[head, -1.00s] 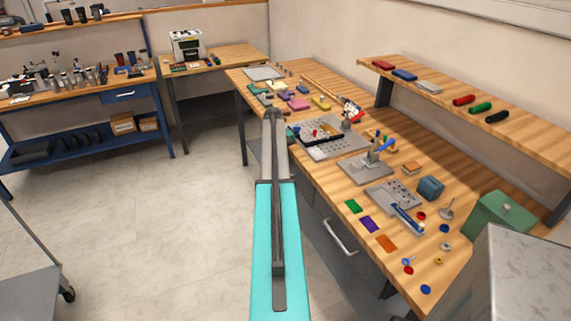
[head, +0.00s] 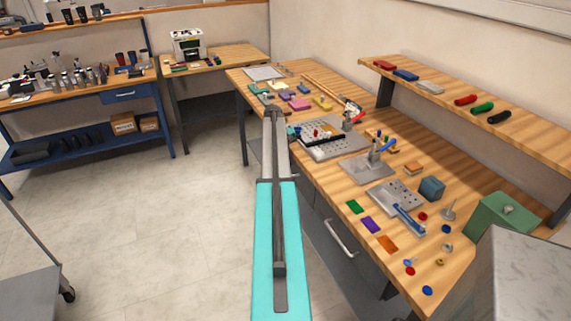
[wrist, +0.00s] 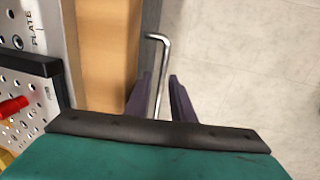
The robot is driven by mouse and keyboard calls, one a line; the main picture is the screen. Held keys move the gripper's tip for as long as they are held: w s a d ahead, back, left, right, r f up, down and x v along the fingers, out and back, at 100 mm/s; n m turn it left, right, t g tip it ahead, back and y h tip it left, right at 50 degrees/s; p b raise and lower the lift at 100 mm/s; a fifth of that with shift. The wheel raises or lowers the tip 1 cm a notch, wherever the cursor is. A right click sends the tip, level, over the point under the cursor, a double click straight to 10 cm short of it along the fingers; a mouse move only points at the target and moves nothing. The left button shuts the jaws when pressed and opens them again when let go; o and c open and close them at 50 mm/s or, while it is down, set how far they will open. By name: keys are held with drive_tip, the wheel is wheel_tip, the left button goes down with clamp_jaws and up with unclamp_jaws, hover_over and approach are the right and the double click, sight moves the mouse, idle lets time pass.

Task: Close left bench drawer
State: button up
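The wooden bench (head: 345,190) stands to the right of my turquoise arm in the head view. In the wrist view, a silver bar handle (wrist: 155,42) stands out from a narrow grey front (wrist: 150,15) beside the wooden bench edge (wrist: 108,55). The dark fingers of my gripper (wrist: 161,90) are apart, one on each side of this handle. I cannot tell whether either finger touches it. How far the left drawer sticks out is unclear. In the head view my arm hides the gripper and most of the left drawer. Another drawer handle (head: 341,237) shows nearer to me.
A perforated plate (head: 325,140) and several small parts lie on the bench top. A raised shelf (head: 450,105) runs along the wall. A grey box (head: 525,280) is close at lower right. A blue bench (head: 80,90) stands at back left.

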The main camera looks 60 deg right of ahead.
wheel_tip(320, 180, up, 13)
drive_tip(key=w+a+b, duration=0.1)
drive_tip(key=a+b, duration=0.1)
drive_tip(key=shift+w, duration=0.25)
drive_tip(key=shift+f, duration=0.1)
idle(0.4)
drive_tip(key=shift+w+a, duration=0.1)
